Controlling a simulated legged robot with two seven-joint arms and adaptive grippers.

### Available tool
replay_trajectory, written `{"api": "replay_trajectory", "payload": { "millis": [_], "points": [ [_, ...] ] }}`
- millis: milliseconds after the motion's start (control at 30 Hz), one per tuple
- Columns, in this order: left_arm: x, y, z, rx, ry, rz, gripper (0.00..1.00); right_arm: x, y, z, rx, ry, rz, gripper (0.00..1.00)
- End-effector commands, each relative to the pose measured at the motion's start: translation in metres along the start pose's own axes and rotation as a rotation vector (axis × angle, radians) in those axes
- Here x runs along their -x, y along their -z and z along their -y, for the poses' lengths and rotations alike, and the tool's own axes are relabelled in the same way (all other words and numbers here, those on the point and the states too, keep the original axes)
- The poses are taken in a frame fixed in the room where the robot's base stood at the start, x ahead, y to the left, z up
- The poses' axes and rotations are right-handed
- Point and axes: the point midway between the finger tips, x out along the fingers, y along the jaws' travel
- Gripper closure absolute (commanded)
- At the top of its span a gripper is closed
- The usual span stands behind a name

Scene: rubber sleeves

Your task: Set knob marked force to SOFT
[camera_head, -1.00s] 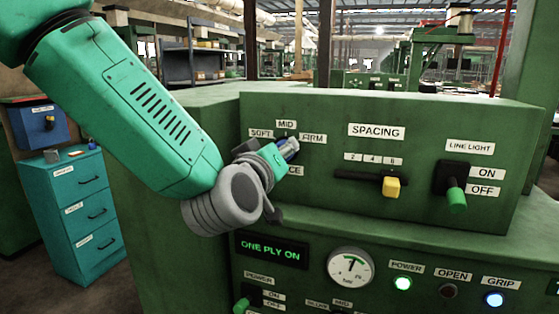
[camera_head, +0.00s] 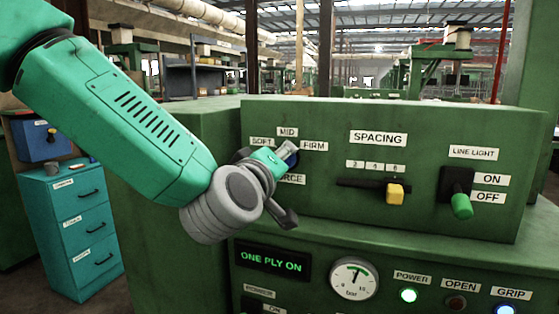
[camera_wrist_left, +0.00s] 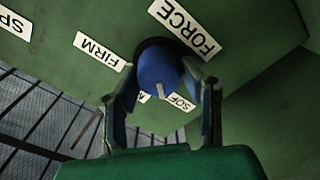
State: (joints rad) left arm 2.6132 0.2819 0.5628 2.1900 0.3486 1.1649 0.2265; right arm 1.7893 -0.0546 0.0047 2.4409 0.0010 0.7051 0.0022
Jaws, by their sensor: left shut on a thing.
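The blue round knob (camera_wrist_left: 158,75) sits on the green panel, with a white mark on its face. In the left wrist view, which sees the panel upside down, the labels FORCE (camera_wrist_left: 184,26), FIRM (camera_wrist_left: 101,50) and SOFT (camera_wrist_left: 181,103) surround it. The MID label is mostly hidden there. The white mark points down the picture, toward the MID and SOFT side; I cannot tell which exactly. My left gripper (camera_wrist_left: 165,92) is shut on the knob, one finger at each side. In the head view the gripper (camera_head: 287,152) covers most of the knob. My right gripper is out of view.
Right of the knob are the SPACING slider (camera_head: 395,194) and the LINE LIGHT switch (camera_head: 461,205). Below are a lit ONE PLY ON display (camera_head: 271,257), a gauge (camera_head: 353,278) and several lamps. Blue drawers (camera_head: 73,228) stand at the left.

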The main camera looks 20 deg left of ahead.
Motion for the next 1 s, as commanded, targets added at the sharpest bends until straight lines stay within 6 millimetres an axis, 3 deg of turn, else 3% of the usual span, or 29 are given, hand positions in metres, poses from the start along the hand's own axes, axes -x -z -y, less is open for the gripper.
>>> {"api": "replay_trajectory", "payload": {
  "millis": [67, 100, 167, 633, 1000],
  "points": [
    [-0.001, 0.001, 0.001, 0.0, 0.002, -0.003, 0.94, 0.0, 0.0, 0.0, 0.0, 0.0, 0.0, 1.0],
    [-0.001, 0.001, 0.001, 0.0, 0.002, -0.003, 0.61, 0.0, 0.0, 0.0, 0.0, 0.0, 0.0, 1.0],
    [-0.001, 0.001, 0.001, 0.0, 0.002, -0.003, 0.45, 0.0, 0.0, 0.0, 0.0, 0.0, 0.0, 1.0],
    [0.007, 0.001, -0.001, -0.001, -0.002, -0.003, 0.45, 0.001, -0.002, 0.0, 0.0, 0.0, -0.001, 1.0],
    [0.063, 0.0, 0.0, -0.002, -0.002, -0.002, 0.45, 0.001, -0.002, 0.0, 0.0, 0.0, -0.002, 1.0]
  ]
}}
